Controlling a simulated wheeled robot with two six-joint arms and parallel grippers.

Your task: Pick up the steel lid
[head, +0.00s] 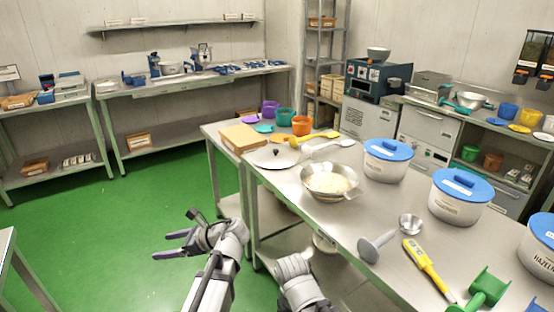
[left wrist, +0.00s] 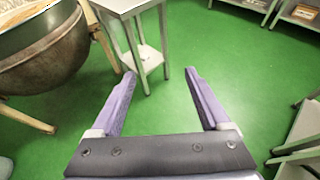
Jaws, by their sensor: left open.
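The steel lid (head: 275,157) is a flat round disc with a small dark knob. In the head view it lies on the steel worktable (head: 376,210), near its far left part, behind a steel pan. My left gripper (head: 174,240) is open and empty over the green floor, left of the worktable and well apart from the lid. In the left wrist view its two purple-grey fingers (left wrist: 160,76) are spread with only floor and a table leg beyond. The lid does not show in that view. My right arm shows at the bottom, but its fingers do not.
A steel pan (head: 328,181) with pale contents stands in front of the lid. A cardboard box (head: 242,138), orange tub (head: 301,125) and white scoop (head: 330,147) lie around it. White tubs with blue lids (head: 388,160) stand right. A large kettle (left wrist: 45,55) shows in the wrist view.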

